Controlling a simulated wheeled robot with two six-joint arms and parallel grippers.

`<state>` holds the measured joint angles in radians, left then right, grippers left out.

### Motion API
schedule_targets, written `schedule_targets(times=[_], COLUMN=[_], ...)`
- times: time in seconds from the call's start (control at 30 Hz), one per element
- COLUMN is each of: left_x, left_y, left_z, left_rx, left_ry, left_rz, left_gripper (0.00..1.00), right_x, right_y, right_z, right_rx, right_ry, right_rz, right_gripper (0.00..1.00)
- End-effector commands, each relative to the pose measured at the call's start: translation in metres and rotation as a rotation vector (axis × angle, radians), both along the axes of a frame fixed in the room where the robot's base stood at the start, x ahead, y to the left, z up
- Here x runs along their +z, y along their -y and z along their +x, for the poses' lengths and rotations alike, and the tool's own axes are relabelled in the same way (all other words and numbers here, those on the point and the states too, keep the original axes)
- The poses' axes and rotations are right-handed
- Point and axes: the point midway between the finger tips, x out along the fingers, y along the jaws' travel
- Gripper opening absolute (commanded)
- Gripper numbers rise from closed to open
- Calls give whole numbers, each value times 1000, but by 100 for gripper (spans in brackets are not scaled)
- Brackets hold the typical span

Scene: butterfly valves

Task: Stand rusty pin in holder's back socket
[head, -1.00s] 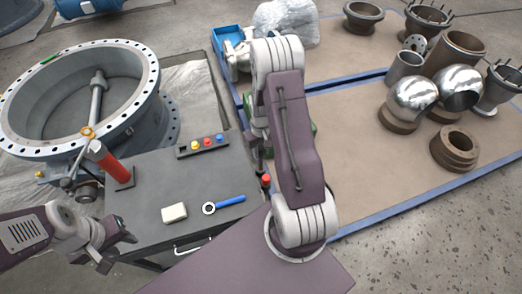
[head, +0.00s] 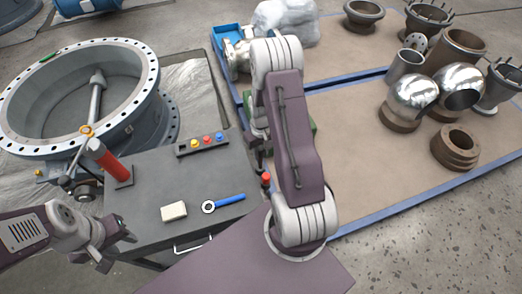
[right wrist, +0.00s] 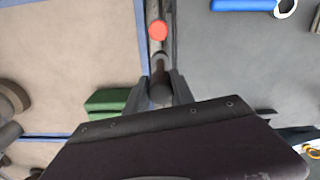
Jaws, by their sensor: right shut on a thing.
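In the right wrist view my right gripper (right wrist: 160,82) is shut on a dark, round-ended piece, which I take for the rusty pin (right wrist: 160,95). A narrow grey strip at the cart's right edge, apparently the holder (right wrist: 153,10), runs up from the fingertips. A red-topped peg (right wrist: 158,30) stands there, also visible in the head view (head: 266,179). The back socket cannot be made out, nor whether the pin touches the holder. In the head view my right arm mostly hides its gripper. My left gripper (head: 117,246) is open and empty, left of the cart.
The dark cart top (head: 150,190) carries a cream block (head: 173,211), a blue-handled ring tool (head: 225,203), a button box (head: 202,144) and a red cylinder (head: 108,160). A large flanged valve ring (head: 140,110) stands behind left. Metal valve parts stand on the right mat (head: 350,130).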

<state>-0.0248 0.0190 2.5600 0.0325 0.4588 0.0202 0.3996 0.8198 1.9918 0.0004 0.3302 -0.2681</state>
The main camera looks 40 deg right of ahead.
Motion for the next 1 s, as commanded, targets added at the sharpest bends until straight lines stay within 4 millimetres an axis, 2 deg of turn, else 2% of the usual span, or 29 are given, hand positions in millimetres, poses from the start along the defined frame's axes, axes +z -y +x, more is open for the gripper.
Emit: schedule_targets(times=[1.0], left_x=[-28], left_y=[0], left_z=[0], left_rx=[0], left_ry=[0], left_rz=[0], left_gripper=[36], right_x=[-39], right_y=[0], right_z=[0], right_rx=[0], right_ry=[1], right_rz=[0], right_gripper=[0])
